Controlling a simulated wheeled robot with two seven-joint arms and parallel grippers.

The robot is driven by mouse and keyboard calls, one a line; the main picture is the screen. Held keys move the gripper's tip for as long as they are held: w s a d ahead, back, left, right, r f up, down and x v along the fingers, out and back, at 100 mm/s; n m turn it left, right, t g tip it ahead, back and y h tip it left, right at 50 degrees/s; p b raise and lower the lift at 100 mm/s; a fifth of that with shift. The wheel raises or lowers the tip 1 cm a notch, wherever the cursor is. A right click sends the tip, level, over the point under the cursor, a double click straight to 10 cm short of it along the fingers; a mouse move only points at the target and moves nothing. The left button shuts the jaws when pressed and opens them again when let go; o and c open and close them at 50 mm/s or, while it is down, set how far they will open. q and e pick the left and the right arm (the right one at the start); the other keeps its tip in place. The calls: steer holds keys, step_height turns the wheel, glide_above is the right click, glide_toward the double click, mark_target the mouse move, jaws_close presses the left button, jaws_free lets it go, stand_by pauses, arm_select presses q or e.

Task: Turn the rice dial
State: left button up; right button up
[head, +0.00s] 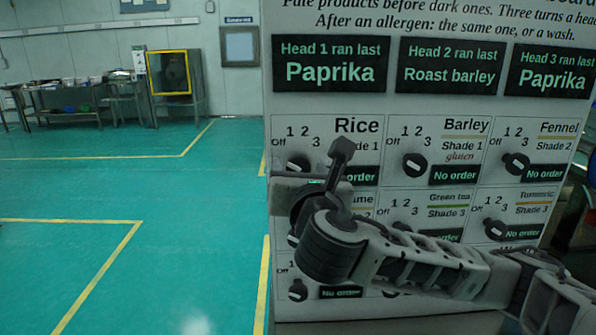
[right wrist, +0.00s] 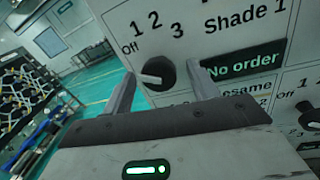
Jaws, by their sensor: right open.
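The rice dial (right wrist: 156,74) is a round black knob with a white pointer mark, on the white panel (right wrist: 228,20) with Off, 1, 2 and 3 around it. Its mark lies toward the left, on the Off side. My right gripper (right wrist: 163,92) is open, with one finger on each side of the dial in the right wrist view; I cannot tell whether they touch it. In the head view, my right gripper (head: 322,170) is in front of the Rice label's (head: 356,125) section and covers much of it. My left gripper is not in view.
The Barley dial (head: 414,165) and Fennel dial (head: 516,163) sit to the right, with more dials below. Green order displays (head: 457,174) stand beside the dials. Open teal floor (head: 60,190) with yellow lines lies left; tables and a yellow-framed cabinet (head: 170,73) stand far back.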

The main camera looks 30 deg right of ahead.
steer(key=c, duration=1)
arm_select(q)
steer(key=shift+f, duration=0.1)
arm_select(e)
steer(key=shift+f+m, duration=0.1)
steer(key=shift+m, duration=0.2)
steer(key=m+h+b, duration=0.1)
steer(key=m, duration=0.6)
steer(key=m+h+b, duration=0.1)
steer(key=m, duration=0.7)
steer(key=m+h+b, duration=0.1)
steer(key=m+b, duration=0.1)
steer(key=m, duration=0.5)
steer(key=shift+w+a, duration=0.1)
steer(key=shift+a, duration=0.15)
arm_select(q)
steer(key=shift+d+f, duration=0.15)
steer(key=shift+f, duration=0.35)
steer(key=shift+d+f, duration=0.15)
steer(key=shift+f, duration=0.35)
arm_select(e)
steer(key=shift+m+h, duration=0.3)
steer(key=shift+m, duration=1.5)
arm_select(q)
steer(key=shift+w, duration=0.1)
arm_select(e)
steer(key=shift+r, duration=0.2)
